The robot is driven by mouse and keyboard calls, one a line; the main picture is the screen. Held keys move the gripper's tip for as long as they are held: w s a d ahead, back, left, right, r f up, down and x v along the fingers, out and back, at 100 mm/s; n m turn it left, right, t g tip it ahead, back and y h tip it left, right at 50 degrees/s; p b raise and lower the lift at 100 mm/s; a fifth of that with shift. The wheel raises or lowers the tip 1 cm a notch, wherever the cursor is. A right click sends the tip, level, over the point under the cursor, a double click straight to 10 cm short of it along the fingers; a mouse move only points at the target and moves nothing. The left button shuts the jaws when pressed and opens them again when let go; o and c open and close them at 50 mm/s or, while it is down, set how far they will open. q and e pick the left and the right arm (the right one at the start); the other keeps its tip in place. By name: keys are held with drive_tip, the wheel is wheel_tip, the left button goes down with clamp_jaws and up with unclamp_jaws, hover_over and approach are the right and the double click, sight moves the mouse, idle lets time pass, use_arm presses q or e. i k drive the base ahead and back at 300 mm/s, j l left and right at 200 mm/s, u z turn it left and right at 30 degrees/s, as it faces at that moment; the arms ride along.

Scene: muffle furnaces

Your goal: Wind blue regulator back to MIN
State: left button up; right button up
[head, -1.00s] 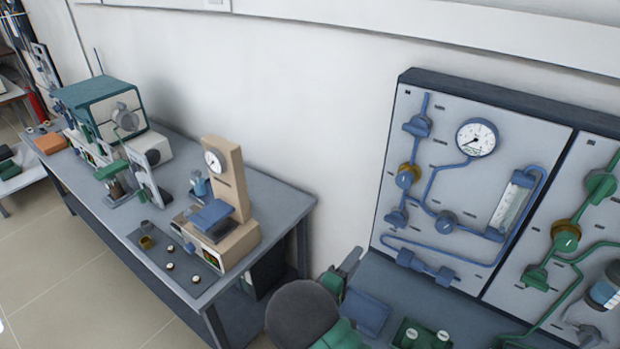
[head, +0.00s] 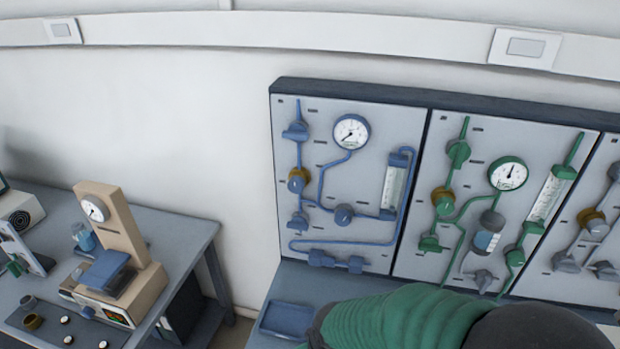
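The blue panel (head: 375,125) hangs on the wall in the middle of the head view. Its blue pipework carries a round white gauge (head: 351,131), a brass-coloured knob on a blue body (head: 298,181) at left, and a blue round knob (head: 344,214) lower in the middle. Which knob is the regulator is not labelled legibly, and the MIN mark is too small to read. The gauge needle points to the lower left. A green arm section of mine crosses the bottom. Neither gripper is in view.
A green panel (head: 480,140) stands right of the blue one, with a third panel (head: 607,190) at the right edge. A blue tray (head: 288,319) lies on the bench below. A separate table (head: 180,235) with a beige gauge stand (head: 118,222) is at left.

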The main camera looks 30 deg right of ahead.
sight(296, 185)
drive_tip(key=z, duration=1.15)
